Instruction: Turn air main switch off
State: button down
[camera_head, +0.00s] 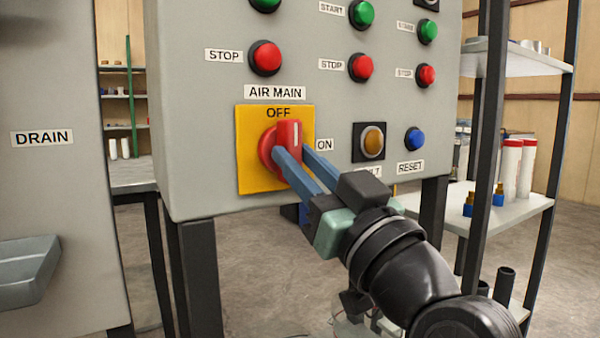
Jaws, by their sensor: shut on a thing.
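The air main switch (290,134) is a red rotary knob on a yellow plate (250,180), under the label AIR MAIN (275,92). OFF is printed at the top of the plate and ON stands to its right. The knob's handle is upright, with its white line pointing up toward OFF. My gripper (294,152) reaches in from the lower right, its two blue fingers on either side of the handle and shut on it. The fingers hide the lower part of the handle.
Red stop buttons (266,58) and green start buttons (362,13) sit above the switch. An amber button (372,141) and a blue reset button (414,139) are to its right. A shelf rack (500,200) stands at the right. A grey DRAIN panel (50,190) is at the left.

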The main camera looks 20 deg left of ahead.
dwell(0.3)
jog(key=c, duration=0.7)
grip_release()
jog(key=p+v, duration=0.1)
jog(key=v, duration=1.2)
jog(key=shift+p, duration=0.4)
